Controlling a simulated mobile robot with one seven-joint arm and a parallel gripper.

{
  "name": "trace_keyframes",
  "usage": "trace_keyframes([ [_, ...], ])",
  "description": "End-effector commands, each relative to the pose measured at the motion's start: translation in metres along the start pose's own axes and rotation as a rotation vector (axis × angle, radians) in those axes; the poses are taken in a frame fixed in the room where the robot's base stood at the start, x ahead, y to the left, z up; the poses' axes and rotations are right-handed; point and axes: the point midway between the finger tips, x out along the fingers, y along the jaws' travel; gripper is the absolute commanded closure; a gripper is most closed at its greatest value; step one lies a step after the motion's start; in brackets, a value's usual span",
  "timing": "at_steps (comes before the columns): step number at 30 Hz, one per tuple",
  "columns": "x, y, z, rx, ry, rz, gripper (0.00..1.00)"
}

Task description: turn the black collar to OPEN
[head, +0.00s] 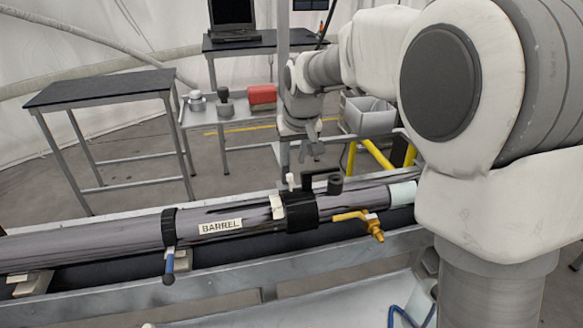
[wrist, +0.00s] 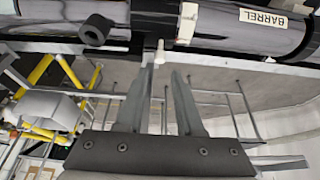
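The black collar (head: 301,213) is wrapped around the grey barrel (head: 352,204), right of the BARREL label. A white peg (head: 291,181) stands up from the collar, and a black knob (head: 335,184) sits beside it. My gripper (head: 310,156) points down behind the barrel, apart from the collar. In the wrist view, my gripper (wrist: 163,70) has its two fingers apart with nothing held between them. The peg (wrist: 161,54) shows just beyond the fingertips, in line with the gap. The collar (wrist: 154,20) and knob (wrist: 96,29) are above. No OPEN mark is readable.
A second black ring with a blue-handled lever (head: 169,267) is on the barrel at left. A brass-coloured valve with a yellow handle (head: 374,228) projects at right. Tables (head: 100,89) and a grey bin (head: 368,115) stand behind, with open floor between.

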Motion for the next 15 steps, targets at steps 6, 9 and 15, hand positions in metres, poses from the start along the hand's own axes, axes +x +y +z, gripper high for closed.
trace_keyframes([
  [6,0.045,0.0,0.001,0.0,-0.004,0.0,0.64],
  [9,0.058,0.0,0.001,0.0,-0.002,0.0,0.64],
  [15,0.071,0.0,0.0,-0.001,0.0,0.0,0.64],
])
